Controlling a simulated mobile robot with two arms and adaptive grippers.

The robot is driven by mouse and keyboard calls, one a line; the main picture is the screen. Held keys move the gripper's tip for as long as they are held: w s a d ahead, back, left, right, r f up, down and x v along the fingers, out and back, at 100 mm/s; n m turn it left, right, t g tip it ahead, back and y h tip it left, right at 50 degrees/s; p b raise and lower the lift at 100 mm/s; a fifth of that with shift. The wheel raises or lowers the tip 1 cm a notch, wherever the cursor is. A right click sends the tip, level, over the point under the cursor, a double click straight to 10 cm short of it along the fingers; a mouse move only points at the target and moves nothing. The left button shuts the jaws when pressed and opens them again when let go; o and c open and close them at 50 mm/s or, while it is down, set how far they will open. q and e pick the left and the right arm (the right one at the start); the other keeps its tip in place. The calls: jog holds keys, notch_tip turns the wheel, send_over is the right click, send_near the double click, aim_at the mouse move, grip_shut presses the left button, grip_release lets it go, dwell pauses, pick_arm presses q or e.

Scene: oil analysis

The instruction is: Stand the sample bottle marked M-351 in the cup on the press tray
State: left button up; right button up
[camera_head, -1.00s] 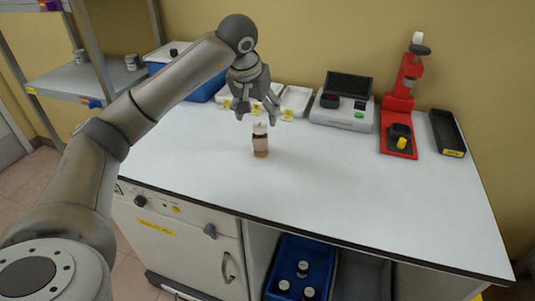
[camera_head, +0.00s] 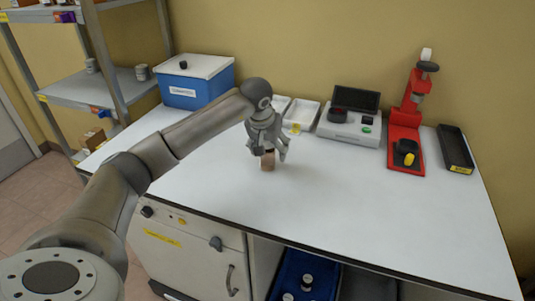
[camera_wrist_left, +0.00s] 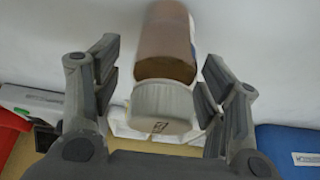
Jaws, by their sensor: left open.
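A sample bottle (camera_head: 267,161) with brown contents and a pale label stands upright on the white worktop. In the left wrist view the bottle (camera_wrist_left: 166,45) shows its white cap, whose dark marking is too small to read. My left gripper (camera_head: 269,150) is open and has come down over the bottle's top, with one finger on each side and gaps between; it also shows in the left wrist view (camera_wrist_left: 160,85). My right gripper is not in view.
White trays (camera_head: 302,113) and a grey instrument (camera_head: 350,127) stand along the back. A black tray (camera_head: 455,148) is right of the press. A blue box (camera_head: 196,85) is at the back left. The middle and front right of the worktop (camera_head: 370,205) are clear.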

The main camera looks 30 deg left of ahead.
pick_arm(q)
jog(key=c, duration=1.2)
jog(key=shift+c, duration=0.3)
jog(key=shift+r, duration=0.15)
jog(key=shift+a+r, duration=0.1)
jog(key=shift+r, duration=0.35)
notch_tip(320, 180, up, 2)
jog(key=shift+r+b, duration=0.1)
jog(key=shift+b, duration=0.35)
jog(key=s+d+r+b, duration=0.1)
jog(key=s+d+r, duration=0.3)
jog(key=s+r, duration=0.5)
jog(key=s, duration=0.4)
jog(key=shift+s+r+b, duration=0.2)
jog(key=shift+r+b, duration=0.2)
